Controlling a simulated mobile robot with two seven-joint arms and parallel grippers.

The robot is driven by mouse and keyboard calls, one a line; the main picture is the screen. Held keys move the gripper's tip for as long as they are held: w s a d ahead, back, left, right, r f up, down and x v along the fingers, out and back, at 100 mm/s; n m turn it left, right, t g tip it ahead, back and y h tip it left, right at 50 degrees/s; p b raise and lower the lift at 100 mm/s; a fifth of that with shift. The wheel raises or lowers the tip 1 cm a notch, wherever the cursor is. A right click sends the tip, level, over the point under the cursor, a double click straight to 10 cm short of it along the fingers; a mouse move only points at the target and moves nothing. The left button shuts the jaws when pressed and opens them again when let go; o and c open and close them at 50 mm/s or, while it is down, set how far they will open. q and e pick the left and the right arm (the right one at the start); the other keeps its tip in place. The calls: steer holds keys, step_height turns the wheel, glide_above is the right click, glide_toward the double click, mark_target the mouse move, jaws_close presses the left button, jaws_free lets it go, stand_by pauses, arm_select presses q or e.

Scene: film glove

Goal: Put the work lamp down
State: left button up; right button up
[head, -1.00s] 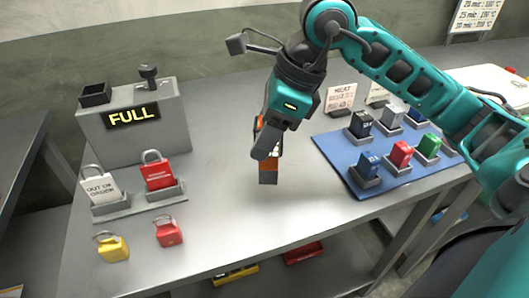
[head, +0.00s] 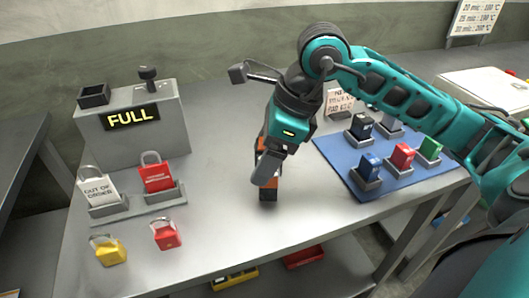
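The work lamp (head: 269,183) is a small upright block with orange and black parts, in the middle of the grey bench. My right gripper (head: 266,168) comes down on it from above and appears shut on it. One dark finger covers much of the lamp's near side. The lamp's lower end is at or just above the bench top; I cannot tell whether it touches. My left gripper is not in view.
A grey box with a FULL sign (head: 131,117) stands at the left, with padlocks in holders before it. A yellow padlock (head: 108,250) and a red padlock (head: 165,234) lie in front. A blue mat (head: 385,188) with several coloured blocks is at the right. The bench around the lamp is clear.

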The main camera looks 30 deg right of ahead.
steer(key=shift+r, duration=0.15)
steer(key=shift+r+p, duration=0.25)
steer(key=shift+p, duration=0.05)
steer(key=p+v, duration=0.1)
steer(key=v, duration=1)
steer(key=shift+r, duration=0.3)
steer(key=shift+s+d, duration=0.1)
steer(key=shift+s, duration=0.05)
